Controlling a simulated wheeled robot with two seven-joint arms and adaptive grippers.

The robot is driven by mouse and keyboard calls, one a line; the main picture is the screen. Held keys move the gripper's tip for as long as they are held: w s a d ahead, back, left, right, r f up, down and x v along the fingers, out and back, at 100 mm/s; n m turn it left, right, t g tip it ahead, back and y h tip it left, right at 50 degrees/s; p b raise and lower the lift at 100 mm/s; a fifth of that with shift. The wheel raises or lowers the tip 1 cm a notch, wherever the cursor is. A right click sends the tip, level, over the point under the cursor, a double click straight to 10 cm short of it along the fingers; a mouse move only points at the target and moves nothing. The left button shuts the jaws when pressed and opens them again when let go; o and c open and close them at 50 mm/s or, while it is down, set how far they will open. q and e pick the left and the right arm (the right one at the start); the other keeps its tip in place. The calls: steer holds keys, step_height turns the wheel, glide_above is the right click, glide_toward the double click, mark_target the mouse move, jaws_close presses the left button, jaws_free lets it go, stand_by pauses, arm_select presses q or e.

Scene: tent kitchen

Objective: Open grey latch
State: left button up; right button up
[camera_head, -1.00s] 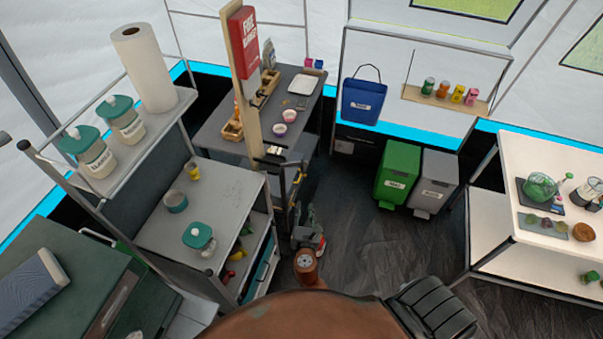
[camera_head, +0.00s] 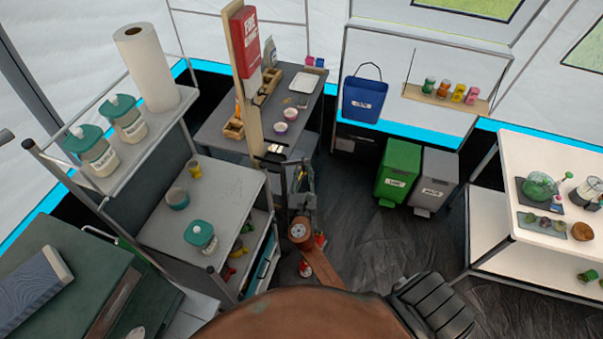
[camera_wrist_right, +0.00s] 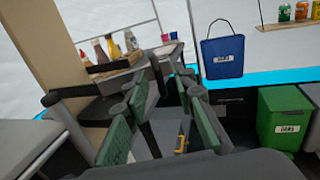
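No part can be named for certain as the grey latch. A dark, handle-like bar (camera_head: 270,158) sits at the lower part of the wooden post in the head view; I cannot tell whether it is the latch. My right gripper (camera_head: 303,178) is upright just right of this post, beside the shelf's end. In the right wrist view, the right gripper (camera_wrist_right: 164,115) has its green-padded fingers spread apart, with no held object seen between them. Dark bars beyond the fingers overlap them, so contact cannot be told. My left gripper is not in view.
A metal shelf (camera_head: 222,190) stands left of my right arm. A green bin (camera_head: 398,170) and a grey bin (camera_head: 433,180) stand right. Dark floor (camera_head: 365,240) between is clear.

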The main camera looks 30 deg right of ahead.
jaws_close()
stand_by(0.7)
